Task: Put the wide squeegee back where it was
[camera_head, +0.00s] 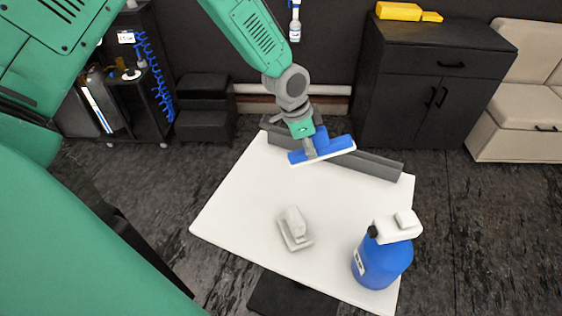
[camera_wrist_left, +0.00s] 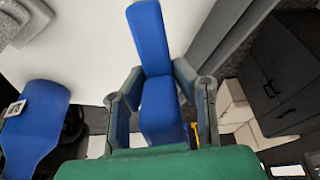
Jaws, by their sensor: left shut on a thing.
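The wide squeegee (camera_head: 334,149) is blue with a white edge along its lower front. It is in my left gripper (camera_head: 309,143), over the back part of the white table. In the left wrist view the blue squeegee (camera_wrist_left: 150,45) stands between the two grey fingers of my left gripper (camera_wrist_left: 156,72), which are shut on it. A long dark grey holder (camera_head: 375,165) runs along the table's back edge, just behind the squeegee. I cannot tell whether the squeegee touches the holder. My right gripper is out of view.
The white table (camera_head: 240,195) is mostly clear. A small white tool (camera_head: 294,228) lies near its front middle. A dark cabinet (camera_head: 425,85) stands behind the table.

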